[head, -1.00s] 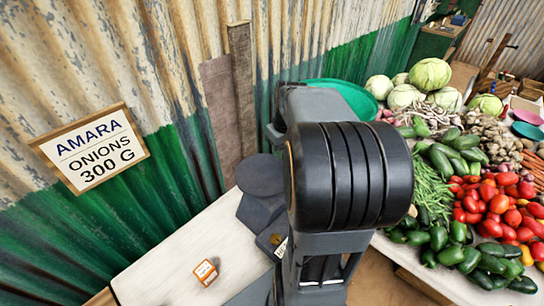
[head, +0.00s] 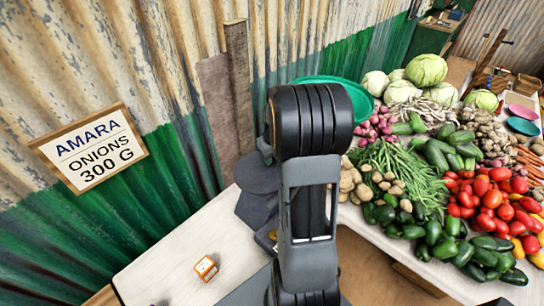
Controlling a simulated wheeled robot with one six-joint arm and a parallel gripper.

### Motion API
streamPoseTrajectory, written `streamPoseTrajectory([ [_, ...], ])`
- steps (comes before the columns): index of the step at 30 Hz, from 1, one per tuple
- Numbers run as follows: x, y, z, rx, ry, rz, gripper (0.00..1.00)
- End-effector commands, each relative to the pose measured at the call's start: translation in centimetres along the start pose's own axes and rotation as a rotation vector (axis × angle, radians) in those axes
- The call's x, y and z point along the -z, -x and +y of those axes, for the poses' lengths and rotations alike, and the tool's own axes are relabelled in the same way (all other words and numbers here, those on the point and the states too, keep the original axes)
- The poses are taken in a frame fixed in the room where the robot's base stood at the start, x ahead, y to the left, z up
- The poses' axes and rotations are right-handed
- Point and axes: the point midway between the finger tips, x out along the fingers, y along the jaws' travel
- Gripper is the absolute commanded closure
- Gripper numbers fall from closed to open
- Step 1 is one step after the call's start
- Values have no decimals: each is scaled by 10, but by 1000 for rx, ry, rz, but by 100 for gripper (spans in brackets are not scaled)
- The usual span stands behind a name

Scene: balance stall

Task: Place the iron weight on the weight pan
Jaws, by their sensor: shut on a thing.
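My arm rises through the middle of the head view and covers much of the stall behind it. My gripper is not in sight, so what it holds cannot be seen. I cannot make out the iron weight. No weight pan can be clearly identified. A dark grey rounded shape (head: 257,176) shows beside the arm at the table's far end, partly covered; I cannot tell what it is. A wide green dish (head: 345,92) shows behind the arm against the wall, also partly hidden.
A sign (head: 90,147) reading "AMARA ONIONS 300 G" is on the corrugated wall. A produce table with tomatoes (head: 490,200), cabbages and green peppers stands to the right.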

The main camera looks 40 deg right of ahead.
Motion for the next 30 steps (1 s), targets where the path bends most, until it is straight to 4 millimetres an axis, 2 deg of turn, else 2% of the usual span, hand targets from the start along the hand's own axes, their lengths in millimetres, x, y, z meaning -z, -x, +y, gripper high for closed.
streamPoseTrajectory([
  [10,0,-4,0,0,0,0,93],
  [11,0,-4,0,0,0,0,69],
  [19,0,-3,0,0,0,0,44],
  [26,0,-2,0,0,0,0,44],
  [30,1,8,0,-2,1,4,44],
])
